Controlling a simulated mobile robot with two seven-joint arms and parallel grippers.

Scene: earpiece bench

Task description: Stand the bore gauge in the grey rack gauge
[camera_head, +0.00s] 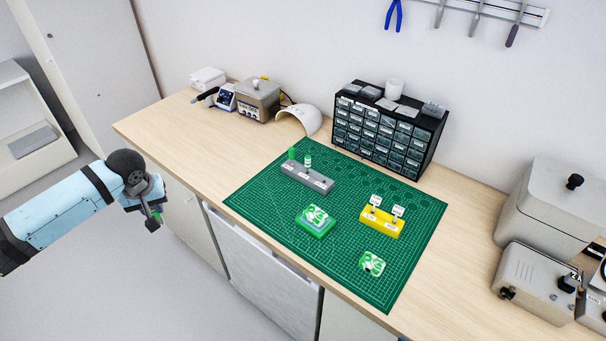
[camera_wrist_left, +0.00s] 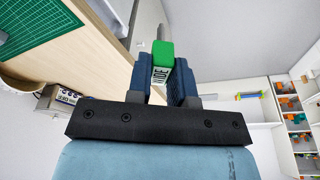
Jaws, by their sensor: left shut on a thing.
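My left gripper (camera_head: 154,217) hangs off the left side of the bench, over the floor. The grey rack (camera_head: 318,184) lies on the green mat, far from the gripper. A plain green piece (camera_head: 292,154) and a green-and-white banded piece (camera_head: 308,162) stand upright at its left part. My right gripper is not in view.
The green mat (camera_head: 255,205) also bears a yellow rack (camera_head: 380,224) with two white-tagged pieces, a green block with a white-patterned top (camera_head: 316,222) and a smaller patterned piece (camera_head: 372,263). A drawer cabinet (camera_head: 385,132) stands behind. The rack's front side is clear.

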